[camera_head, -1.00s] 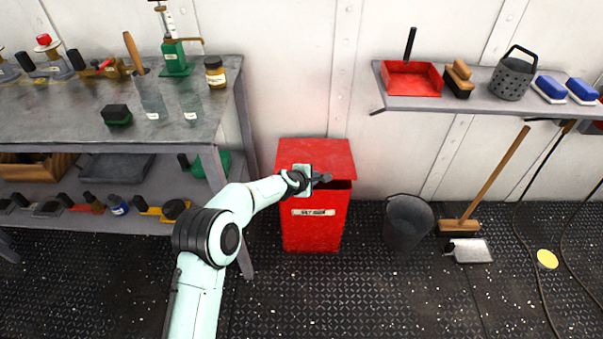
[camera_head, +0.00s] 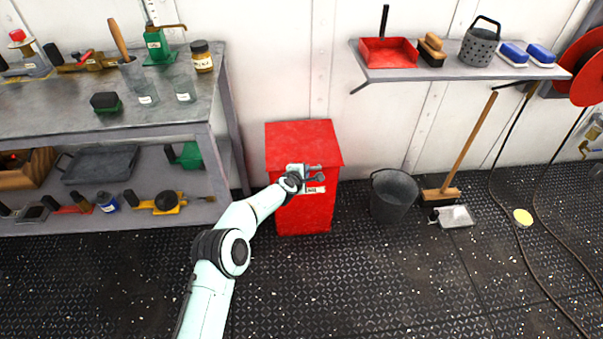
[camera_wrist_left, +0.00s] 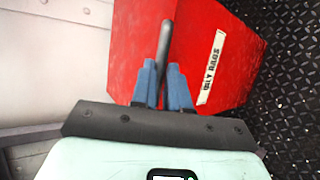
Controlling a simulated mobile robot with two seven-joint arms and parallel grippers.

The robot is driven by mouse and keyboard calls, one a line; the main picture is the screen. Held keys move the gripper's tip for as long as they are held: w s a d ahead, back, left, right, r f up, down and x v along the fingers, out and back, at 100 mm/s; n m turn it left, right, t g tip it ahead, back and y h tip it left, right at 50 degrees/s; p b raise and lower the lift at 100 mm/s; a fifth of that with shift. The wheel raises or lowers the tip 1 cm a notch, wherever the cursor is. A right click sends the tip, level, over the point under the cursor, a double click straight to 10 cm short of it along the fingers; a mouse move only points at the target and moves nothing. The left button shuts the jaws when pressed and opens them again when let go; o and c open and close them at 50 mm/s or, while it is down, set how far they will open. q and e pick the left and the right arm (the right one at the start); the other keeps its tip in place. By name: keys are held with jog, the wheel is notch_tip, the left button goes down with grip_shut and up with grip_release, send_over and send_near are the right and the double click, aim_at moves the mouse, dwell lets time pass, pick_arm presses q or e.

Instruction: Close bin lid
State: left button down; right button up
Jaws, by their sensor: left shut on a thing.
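The red bin (camera_head: 304,218) stands on the deck against the wall, right of the workbench. Its red lid (camera_head: 302,143) lies over the top, and no dark gap shows under its front edge in the head view. My left gripper (camera_head: 313,172) is at the front edge of the lid, partly covering the white label. In the left wrist view the blue fingers (camera_wrist_left: 163,82) are shut on a dark grey bar-like handle (camera_wrist_left: 164,45), in front of the red bin and its "OILY RAGS" label (camera_wrist_left: 212,66). My right gripper is not in view.
A steel workbench (camera_head: 150,118) with tools and jars stands at the left, near my left arm. A wall shelf (camera_head: 450,72) hangs above. The front deck is clear.

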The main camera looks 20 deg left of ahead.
pick_arm(q)
jog(key=shift+s+f+g, duration=0.15)
jog(key=shift+s+f, duration=0.1)
jog(key=shift+f, duration=0.5)
jog(key=shift+s+f+g, duration=0.15)
jog(key=shift+s+f, duration=0.05)
jog(key=shift+f, duration=0.55)
jog(key=c, duration=1.2)
grip_release()
jog(key=shift+o, duration=0.4)
jog(key=shift+w+f, duration=0.15)
jog(key=shift+f, duration=0.05)
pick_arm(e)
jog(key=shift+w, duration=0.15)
pick_arm(q)
jog(key=r+p+v, duration=0.1)
jog(key=p+v, duration=0.3)
jog(key=v, duration=0.9)
jog(key=shift+r, duration=0.15)
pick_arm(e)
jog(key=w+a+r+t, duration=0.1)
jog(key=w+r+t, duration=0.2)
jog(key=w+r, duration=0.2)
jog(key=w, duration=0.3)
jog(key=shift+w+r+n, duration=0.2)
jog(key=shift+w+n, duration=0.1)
pick_arm(q)
jog(key=shift+a, duration=0.1)
